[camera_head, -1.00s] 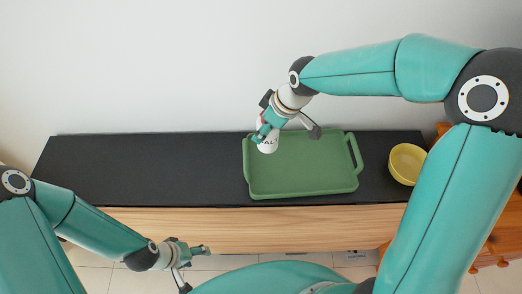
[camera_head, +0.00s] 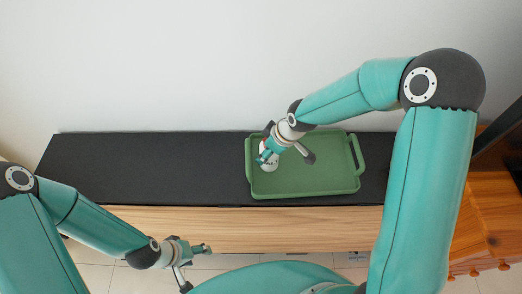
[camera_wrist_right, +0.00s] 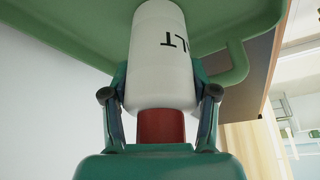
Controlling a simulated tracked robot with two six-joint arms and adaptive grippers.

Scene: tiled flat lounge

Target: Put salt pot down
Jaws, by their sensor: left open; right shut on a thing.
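The salt pot (camera_head: 269,163) is white with dark lettering. In the right wrist view the salt pot (camera_wrist_right: 160,55) fills the space between the fingers, with a red part at the palm end. My right gripper (camera_head: 265,156) is shut on it, over the left part of the green tray (camera_head: 310,180). The pot's far end meets the tray surface in the wrist view, but I cannot tell whether it touches. My left gripper (camera_head: 197,266) is open and empty, low in front of the counter and away from the pot.
The tray lies on a long black counter top (camera_head: 150,165) with a wooden front (camera_head: 270,230). The counter left of the tray is bare. A white wall stands behind. Wooden furniture (camera_head: 490,215) is at the right.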

